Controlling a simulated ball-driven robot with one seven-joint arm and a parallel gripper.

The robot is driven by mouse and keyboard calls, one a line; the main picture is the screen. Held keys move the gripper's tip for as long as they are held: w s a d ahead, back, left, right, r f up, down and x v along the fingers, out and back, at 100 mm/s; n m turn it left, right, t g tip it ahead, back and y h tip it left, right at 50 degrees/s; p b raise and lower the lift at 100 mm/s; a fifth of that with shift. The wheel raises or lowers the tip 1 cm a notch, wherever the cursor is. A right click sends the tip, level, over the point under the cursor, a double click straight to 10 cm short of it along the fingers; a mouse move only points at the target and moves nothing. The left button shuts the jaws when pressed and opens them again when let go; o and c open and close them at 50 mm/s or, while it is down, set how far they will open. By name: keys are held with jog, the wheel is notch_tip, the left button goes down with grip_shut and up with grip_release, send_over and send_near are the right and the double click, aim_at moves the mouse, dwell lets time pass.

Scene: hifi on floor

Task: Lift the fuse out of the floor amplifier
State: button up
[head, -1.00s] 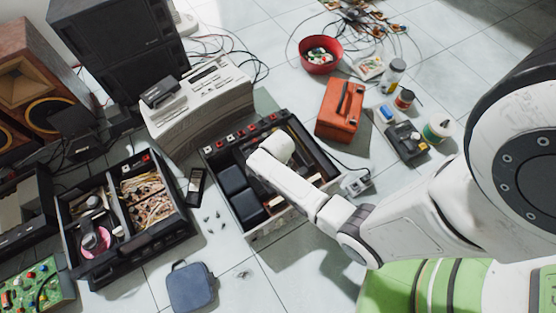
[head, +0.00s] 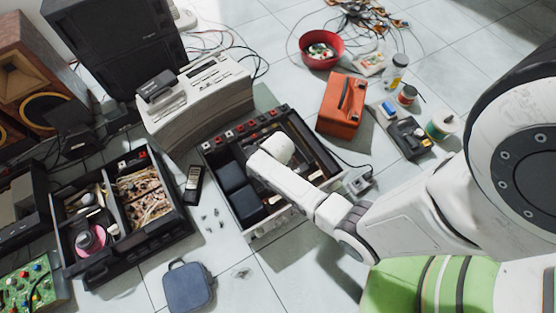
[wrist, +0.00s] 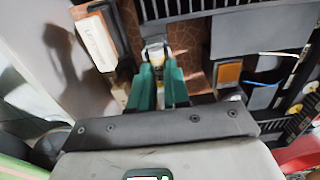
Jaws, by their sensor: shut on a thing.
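The floor amplifier (head: 268,228) is an open dark chassis with a pale front wall, lying in the middle of the head view. Dark blue-black blocks fill its left side. My gripper is down inside it, its fingertips hidden by my white wrist in the head view. In the wrist view my gripper (wrist: 158,72) has two teal fingers closed together over a brown circuit board. They are shut on the fuse (wrist: 154,49), of which a small metallic and yellowish part shows at the tips. Whether the fuse is still seated is unclear.
A white-labelled block (wrist: 98,42) stands left of the fingers, and a grey slab (wrist: 262,27) lies to the right. Around the amplifier are a red-orange box (head: 341,105), a grey device stack (head: 196,105) and a second open chassis (head: 145,250).

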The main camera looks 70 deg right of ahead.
grip_shut()
jog(key=shift+r, duration=0.15)
jog(key=shift+r, duration=0.25)
jog(key=r+p, duration=0.3)
jog(key=shift+s+a+r, duration=0.1)
jog(key=shift+s+r, duration=0.15)
jog(key=shift+s, duration=0.05)
jog(key=s+a+r+p, duration=0.3)
jog(key=s+r+p, duration=1)
jog(key=shift+a+r, duration=0.35)
jog(key=shift+r, duration=0.05)
jog(key=shift+w, duration=0.15)
